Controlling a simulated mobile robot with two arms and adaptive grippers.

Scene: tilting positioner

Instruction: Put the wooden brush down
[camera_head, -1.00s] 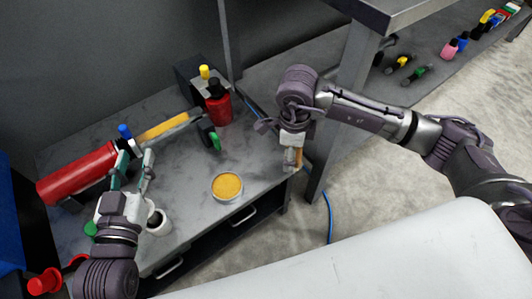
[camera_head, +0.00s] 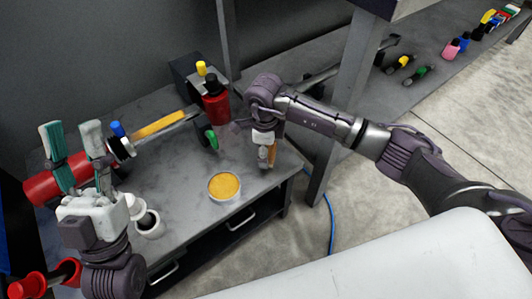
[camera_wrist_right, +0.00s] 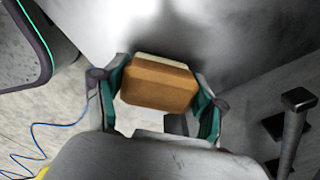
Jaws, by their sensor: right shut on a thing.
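The wooden brush (camera_head: 267,155) is an orange-brown block in my right gripper (camera_head: 264,145), over the right end of the grey workbench (camera_head: 180,190). In the right wrist view the brush (camera_wrist_right: 160,84) sits between the two green-padded fingers, with a paler strip along its upper edge. I cannot tell whether it touches the bench top. My left gripper (camera_head: 77,158) is open and empty at the left, its two fingers pointing up in front of the red cylinder (camera_head: 42,188).
A round tin with yellow contents (camera_head: 224,186) stands left of the brush. A red bottle (camera_head: 216,105), a yellow-handled tool (camera_head: 158,124) and a white cup (camera_head: 149,223) are also on the bench. A shelf post (camera_head: 342,100) rises to the right. The bench's front edge is close.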

